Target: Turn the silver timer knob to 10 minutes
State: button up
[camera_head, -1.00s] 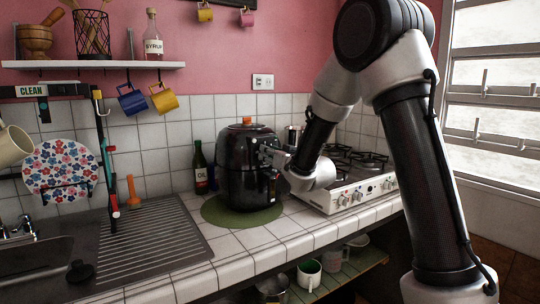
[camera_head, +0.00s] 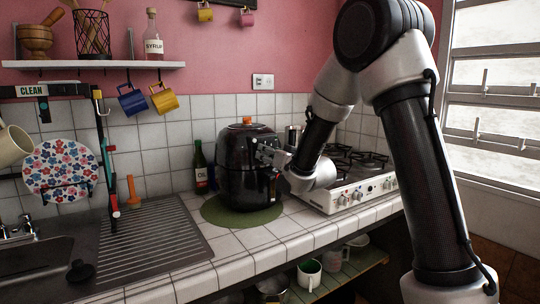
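A black air fryer (camera_head: 240,170) stands upright on a round green mat (camera_head: 220,214) on the tiled counter. An orange piece sits on its top. My gripper (camera_head: 262,150) reaches in from the right and is at the upper front of the fryer. It appears to be touching or very close to the front panel. The silver timer knob cannot be made out; my gripper covers that area. The fingers are small and dark against the fryer, so whether they are open or shut on anything cannot be told.
A white gas stove (camera_head: 350,195) with several knobs is close on the right, under my wrist. An oil bottle (camera_head: 200,168) stands left of the fryer. A ridged metal drainer (camera_head: 155,240) and sink lie further left. Counter in front of the mat is clear.

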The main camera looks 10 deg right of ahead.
jog(key=v, duration=0.7)
jog(key=shift+s, duration=0.2)
